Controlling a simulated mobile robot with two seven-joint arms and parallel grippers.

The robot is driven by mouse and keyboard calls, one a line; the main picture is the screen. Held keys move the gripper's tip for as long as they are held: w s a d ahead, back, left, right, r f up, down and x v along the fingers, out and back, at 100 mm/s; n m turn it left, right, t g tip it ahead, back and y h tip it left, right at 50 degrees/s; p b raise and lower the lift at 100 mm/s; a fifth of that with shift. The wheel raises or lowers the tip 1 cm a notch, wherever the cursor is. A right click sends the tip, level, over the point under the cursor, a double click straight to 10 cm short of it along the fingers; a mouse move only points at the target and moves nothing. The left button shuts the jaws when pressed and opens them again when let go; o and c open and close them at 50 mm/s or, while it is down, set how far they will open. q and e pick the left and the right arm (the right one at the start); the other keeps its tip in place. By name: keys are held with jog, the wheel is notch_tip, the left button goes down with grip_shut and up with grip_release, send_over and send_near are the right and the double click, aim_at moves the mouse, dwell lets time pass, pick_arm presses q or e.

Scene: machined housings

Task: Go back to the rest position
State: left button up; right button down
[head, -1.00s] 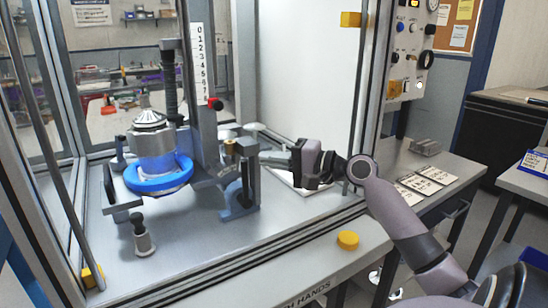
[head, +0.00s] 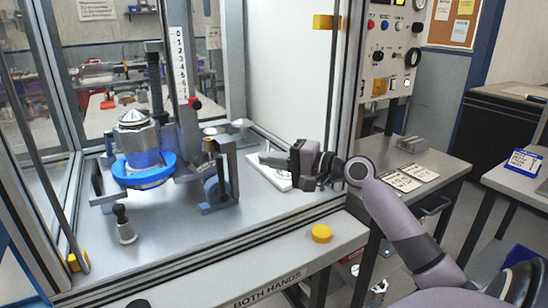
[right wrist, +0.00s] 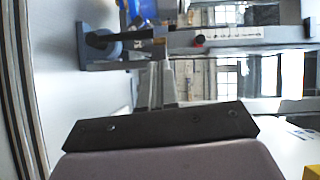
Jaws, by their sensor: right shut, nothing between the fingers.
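My right gripper (head: 264,158) reaches into the press enclosure from the right. Its fingers point left, above a white plate on the enclosure floor. They are shut with nothing between them, and a gap separates them from the grey-blue bracket of the fixture. In the right wrist view the narrow shut fingers (right wrist: 163,84) point at the blurred fixture. A metal housing (head: 136,140) stands upright in a blue ring (head: 144,170) on the fixture. My left gripper is not in view.
The enclosure's front post (head: 347,90) stands close beside my right arm. A yellow button (head: 321,233) is on the front ledge. A small black-topped peg (head: 124,225) stands at the front left.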

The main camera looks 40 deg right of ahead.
jog(key=shift+s, duration=0.2)
jog(key=s+a+f+n+g, duration=0.3)
jog(key=a+f, duration=0.2)
jog(key=f, duration=0.2)
jog(key=s+a+f+n+g+h, duration=0.1)
jog(key=s+a+f+n+g, duration=0.2)
jog(key=f, duration=0.4)
jog(key=s+a+f+n+g, duration=0.2)
jog(key=s+a+f, duration=0.2)
jog(key=a+f, duration=0.3)
jog(key=s+a+f+n+g+h, duration=0.2)
jog(key=s+f+n+h, duration=0.1)
jog(key=s, duration=0.6)
jog(key=s+a+f+n+g+h, duration=0.2)
jog(key=s+f+n+g, duration=0.15)
jog(key=s, duration=0.55)
jog(key=w+a+f+t+y, duration=0.2)
jog(key=w+f+t, duration=0.4)
jog(key=f, duration=0.3)
jog(key=shift+w+a+n+t, duration=0.35)
jog(key=shift+w+a+t, duration=0.1)
jog(key=shift+t, duration=0.4)
